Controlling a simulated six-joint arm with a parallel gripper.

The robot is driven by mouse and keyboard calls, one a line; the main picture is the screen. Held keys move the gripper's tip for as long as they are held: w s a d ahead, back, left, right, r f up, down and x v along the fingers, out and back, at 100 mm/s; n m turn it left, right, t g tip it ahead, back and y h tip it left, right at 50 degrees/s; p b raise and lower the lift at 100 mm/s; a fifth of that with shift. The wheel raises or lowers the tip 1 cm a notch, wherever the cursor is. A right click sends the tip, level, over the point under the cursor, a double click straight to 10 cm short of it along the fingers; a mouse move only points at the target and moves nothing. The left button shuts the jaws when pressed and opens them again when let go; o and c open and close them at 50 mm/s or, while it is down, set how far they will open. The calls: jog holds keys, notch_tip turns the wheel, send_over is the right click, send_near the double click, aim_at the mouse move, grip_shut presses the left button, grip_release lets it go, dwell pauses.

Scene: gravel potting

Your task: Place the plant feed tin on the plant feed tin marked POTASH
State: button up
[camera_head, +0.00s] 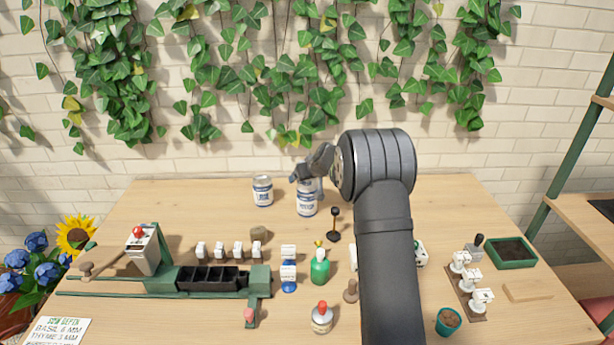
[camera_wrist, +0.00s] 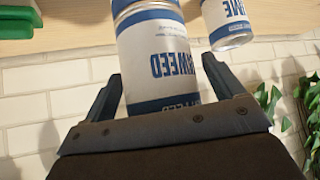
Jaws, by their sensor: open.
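My gripper (camera_head: 312,163) is open above the back of the table. In the wrist view its fingers (camera_wrist: 165,90) stand apart on either side of a white and blue tin (camera_wrist: 155,60) with upside-down lettering ending in "WEED". Contact with the fingers is not clear. In the head view a tin (camera_head: 307,204) stands just below my gripper. Another tin (camera_head: 319,187) shows partly behind or above its top; I cannot tell whether they are stacked. A third tin (camera_head: 263,191) stands apart at left. A separate tin (camera_wrist: 229,22) shows lettering ending in "ME". I cannot read POTASH.
A black-topped tamper (camera_head: 334,225) stands close in front of the tins. The back left of the table is clear.

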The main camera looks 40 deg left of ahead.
jog(key=shift+d+r, duration=0.15)
jog(key=shift+r, duration=0.2)
jog(key=v, duration=1.1)
jog(key=shift+d, duration=0.25)
jog(key=shift+s+r, duration=0.1)
jog(key=x, duration=1.2)
jog(key=shift+a, duration=0.15)
jog(key=shift+s+r, duration=0.1)
